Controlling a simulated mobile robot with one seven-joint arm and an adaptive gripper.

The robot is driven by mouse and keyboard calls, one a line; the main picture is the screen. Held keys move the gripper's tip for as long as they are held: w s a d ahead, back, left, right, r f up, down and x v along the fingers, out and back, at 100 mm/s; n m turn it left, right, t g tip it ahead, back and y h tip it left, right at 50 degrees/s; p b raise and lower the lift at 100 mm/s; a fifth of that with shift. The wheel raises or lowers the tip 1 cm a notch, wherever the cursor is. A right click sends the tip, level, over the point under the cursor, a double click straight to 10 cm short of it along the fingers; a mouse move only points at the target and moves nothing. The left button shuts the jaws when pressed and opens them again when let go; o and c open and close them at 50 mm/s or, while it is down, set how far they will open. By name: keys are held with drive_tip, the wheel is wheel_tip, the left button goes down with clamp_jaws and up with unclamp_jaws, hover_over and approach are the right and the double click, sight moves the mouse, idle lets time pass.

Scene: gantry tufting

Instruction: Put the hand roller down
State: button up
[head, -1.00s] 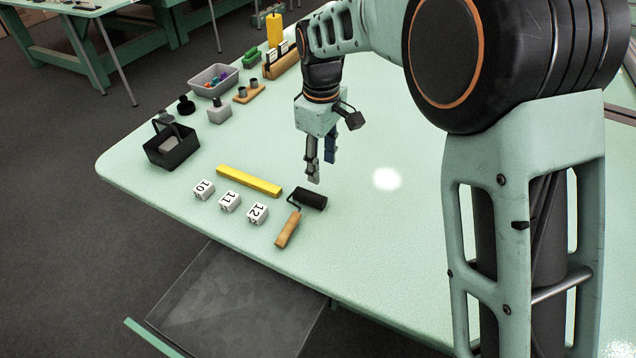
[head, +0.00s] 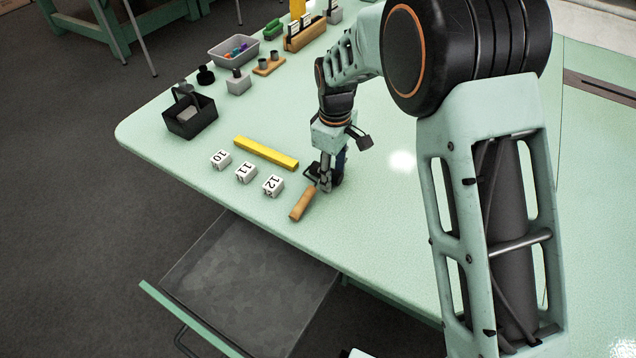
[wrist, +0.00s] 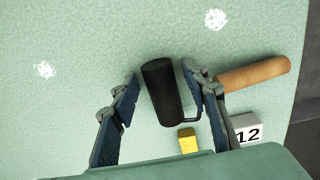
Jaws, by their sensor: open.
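The hand roller lies on the pale green table near its front edge. Its wooden handle (head: 302,204) points toward the edge in the head view, and its black drum is mostly hidden by my gripper (head: 330,184). In the wrist view, the black drum (wrist: 161,95) lies between the two blue fingers of my gripper (wrist: 161,76), with a finger on each side and visible gaps. The handle (wrist: 252,75) sticks out to the right, beyond the right finger. My gripper is open and low over the table, around the drum.
White blocks numbered 10 (head: 220,159), 11 (head: 246,173) and 12 (head: 272,186) and a yellow bar (head: 266,153) lie left of the roller. A black caddy (head: 190,119) and grey bin (head: 234,49) stand farther back. Tabletop right of my gripper is clear.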

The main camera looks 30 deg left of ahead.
clamp_jaws()
idle(0.3)
drive_tip(key=shift+r, duration=0.15)
